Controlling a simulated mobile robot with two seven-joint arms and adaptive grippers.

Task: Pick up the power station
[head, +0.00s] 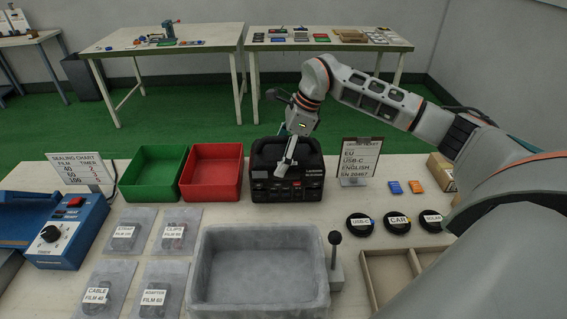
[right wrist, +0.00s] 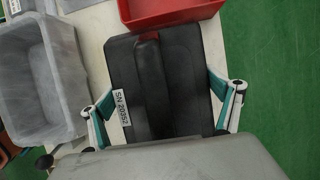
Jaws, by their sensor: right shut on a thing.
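The power station (head: 300,180) is a black box with a top handle and a front panel of sockets. It is at the back middle of the near table in the head view. In the right wrist view its dark top (right wrist: 180,85) fills the middle, with a white serial label at its left edge. My right gripper (head: 287,160) comes down over it from above. In the right wrist view the fingers of this gripper (right wrist: 165,112) lie on two opposite sides of the power station, shut on it. My left gripper is not in view.
A red bin (head: 212,172) stands close left of the power station, with a green bin (head: 153,174) beyond it. An order sign (head: 359,158) stands close on the right. A grey tray (head: 258,306) is in front. Black labelled discs (head: 398,224) lie to the right.

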